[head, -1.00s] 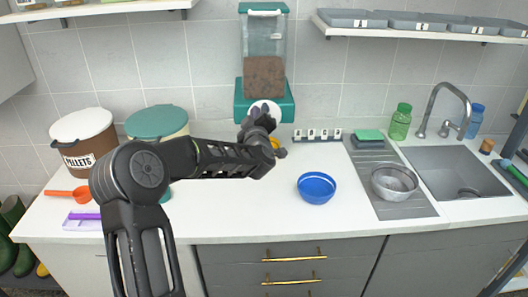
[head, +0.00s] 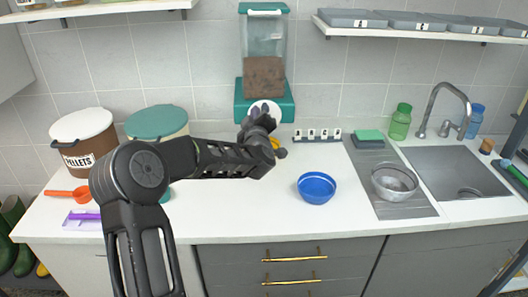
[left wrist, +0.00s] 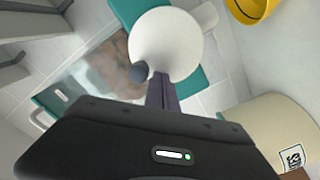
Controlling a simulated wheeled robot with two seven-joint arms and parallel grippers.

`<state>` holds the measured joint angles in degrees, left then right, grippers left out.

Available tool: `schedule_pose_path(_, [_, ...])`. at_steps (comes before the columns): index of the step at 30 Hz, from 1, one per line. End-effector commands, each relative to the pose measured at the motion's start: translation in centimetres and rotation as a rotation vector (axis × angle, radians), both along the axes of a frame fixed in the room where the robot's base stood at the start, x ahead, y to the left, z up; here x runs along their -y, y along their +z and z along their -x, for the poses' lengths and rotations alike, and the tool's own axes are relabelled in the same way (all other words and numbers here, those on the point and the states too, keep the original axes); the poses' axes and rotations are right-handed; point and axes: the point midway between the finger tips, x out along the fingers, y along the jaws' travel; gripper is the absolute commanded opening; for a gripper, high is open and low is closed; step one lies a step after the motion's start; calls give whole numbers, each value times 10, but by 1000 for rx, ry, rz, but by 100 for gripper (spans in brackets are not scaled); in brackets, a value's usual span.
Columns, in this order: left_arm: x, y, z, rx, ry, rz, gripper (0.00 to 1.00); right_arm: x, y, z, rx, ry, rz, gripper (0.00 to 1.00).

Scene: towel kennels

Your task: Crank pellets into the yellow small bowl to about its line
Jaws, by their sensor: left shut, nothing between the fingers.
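The pellet dispenser (head: 263,45) is on the back wall, with a clear hopper, teal frame and brown pellets (head: 264,77) in its lower part. Its white round crank wheel (left wrist: 168,45) has a dark knob (left wrist: 140,72). My left gripper (head: 260,112) is in front of the wheel. In the left wrist view its shut fingers (left wrist: 160,92) are close beside the knob; I cannot tell if they touch. The yellow small bowl (head: 276,142) is mostly hidden behind my left gripper; part of it shows in the left wrist view (left wrist: 252,8). Its line and contents are hidden. My right gripper is not in view.
A blue bowl (head: 316,188) stands on the counter right of my left arm. A metal bowl (head: 394,182) is on the drainboard by the sink (head: 460,170). A pellets bin (head: 84,140), a teal-lidded bin (head: 158,121) and an orange scoop (head: 70,195) are at left.

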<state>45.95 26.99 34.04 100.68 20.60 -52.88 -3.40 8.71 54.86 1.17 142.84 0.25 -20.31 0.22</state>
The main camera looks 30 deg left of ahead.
Motion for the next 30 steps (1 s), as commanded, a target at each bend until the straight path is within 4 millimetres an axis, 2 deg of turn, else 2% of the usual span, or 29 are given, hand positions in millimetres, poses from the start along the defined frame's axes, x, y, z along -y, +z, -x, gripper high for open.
schedule_pose_path(30, [12, 10, -9, 2, -1, 0, 0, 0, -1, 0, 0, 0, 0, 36])
